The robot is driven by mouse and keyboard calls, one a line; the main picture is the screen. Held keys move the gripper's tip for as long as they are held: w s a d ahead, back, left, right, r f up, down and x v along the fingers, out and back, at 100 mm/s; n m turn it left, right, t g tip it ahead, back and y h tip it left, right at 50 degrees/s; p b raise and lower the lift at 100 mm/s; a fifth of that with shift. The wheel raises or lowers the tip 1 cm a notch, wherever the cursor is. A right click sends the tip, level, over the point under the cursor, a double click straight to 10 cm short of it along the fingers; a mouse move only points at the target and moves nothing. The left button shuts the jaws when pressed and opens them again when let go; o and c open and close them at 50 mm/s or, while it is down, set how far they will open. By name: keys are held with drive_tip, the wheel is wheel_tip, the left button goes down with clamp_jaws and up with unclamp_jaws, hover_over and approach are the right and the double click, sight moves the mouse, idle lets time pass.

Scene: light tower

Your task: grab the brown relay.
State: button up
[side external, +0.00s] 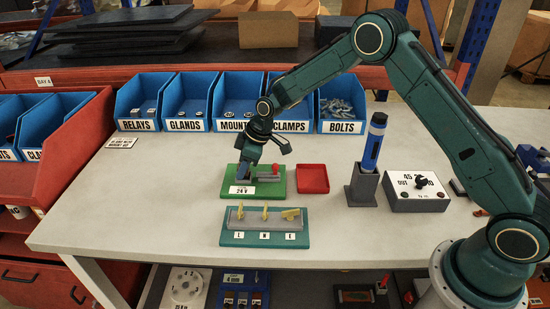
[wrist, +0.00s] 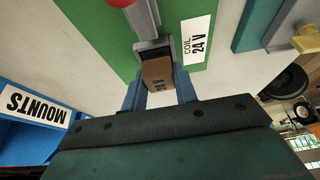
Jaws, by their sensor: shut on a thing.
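The brown relay (wrist: 158,74) shows in the wrist view as a small brown block with dark lettering that I cannot read. It sits at the end of a grey holder on the green board (wrist: 120,45), beside a white label reading "COIL 24 V" (wrist: 196,40). My gripper (wrist: 158,90) is shut on the relay, with one blue finger on each side of it. In the side view my gripper (side external: 246,174) is low over the left part of the green board (side external: 279,193), and the relay is hidden there. I cannot tell whether the relay is still seated in the holder.
A red tray (side external: 313,179) lies right of the green board. A teal board with yellow keys (side external: 265,238) lies in front. A blue tool in a grey stand (side external: 363,185) and a dial box (side external: 416,190) stand right. Blue bins, including one marked RELAYS (side external: 139,126), line the back.

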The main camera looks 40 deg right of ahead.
drive_tip(key=shift+r, duration=0.15)
wheel_tip(320, 180, up, 20)
idle(0.6)
idle(0.5)
